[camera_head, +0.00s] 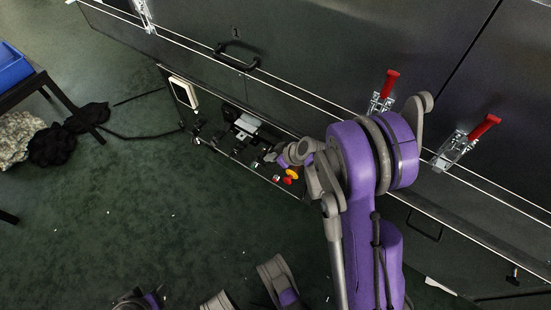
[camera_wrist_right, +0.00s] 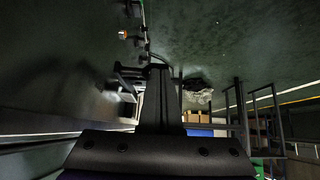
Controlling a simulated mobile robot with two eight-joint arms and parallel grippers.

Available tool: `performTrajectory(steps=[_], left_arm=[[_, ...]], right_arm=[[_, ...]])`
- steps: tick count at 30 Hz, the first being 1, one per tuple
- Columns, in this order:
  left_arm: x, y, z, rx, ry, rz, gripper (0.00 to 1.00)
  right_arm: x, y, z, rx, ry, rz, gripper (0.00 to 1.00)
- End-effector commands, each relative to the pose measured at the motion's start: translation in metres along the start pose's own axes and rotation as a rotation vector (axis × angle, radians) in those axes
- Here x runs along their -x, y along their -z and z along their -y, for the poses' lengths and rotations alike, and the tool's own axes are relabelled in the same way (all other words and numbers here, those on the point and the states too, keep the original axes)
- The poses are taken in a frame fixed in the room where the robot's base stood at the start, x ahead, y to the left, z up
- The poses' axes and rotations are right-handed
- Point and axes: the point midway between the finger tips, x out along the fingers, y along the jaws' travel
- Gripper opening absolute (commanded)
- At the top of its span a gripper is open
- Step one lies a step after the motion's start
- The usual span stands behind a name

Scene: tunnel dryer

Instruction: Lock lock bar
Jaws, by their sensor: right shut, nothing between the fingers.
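No part is clearly marked as the lock bar. A dark control panel (camera_head: 222,115) on the dryer's side carries a small silver bar-like fitting (camera_head: 248,123) and several knobs. Two silver toggle clamps with red handles, a left one (camera_head: 390,84) and a right one (camera_head: 484,126), stand on the dryer's edge. My right gripper (camera_head: 272,156) is at the panel's lower right, just right of the silver fitting; contact cannot be told. Its shut, empty fingers show in the right wrist view (camera_wrist_right: 160,98). My right arm hides the dryer's edge behind it.
A black handle (camera_head: 237,56) projects from the dryer's dark side. A yellow and a red button (camera_head: 288,181) are beside my right wrist. A blue bin (camera_head: 12,66) on a dark stand is far left, with dark cloth (camera_head: 52,146) below.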

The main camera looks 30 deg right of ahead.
Motion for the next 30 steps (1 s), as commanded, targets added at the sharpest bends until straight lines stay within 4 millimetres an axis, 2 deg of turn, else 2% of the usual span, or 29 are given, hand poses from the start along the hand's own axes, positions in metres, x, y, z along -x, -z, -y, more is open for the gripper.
performTrajectory(steps=[10,21,30], left_arm=[[0.000,0.000,0.000,0.000,0.000,0.000,0.50],[0.003,0.001,0.000,0.000,0.000,-0.001,0.50],[0.003,0.001,0.000,0.000,0.000,-0.001,0.50]], right_arm=[[-0.002,0.002,0.000,0.000,0.000,0.000,0.00],[-0.043,0.049,0.003,0.001,0.002,0.000,0.00],[-0.046,0.052,0.003,-0.001,0.000,-0.001,0.00]])
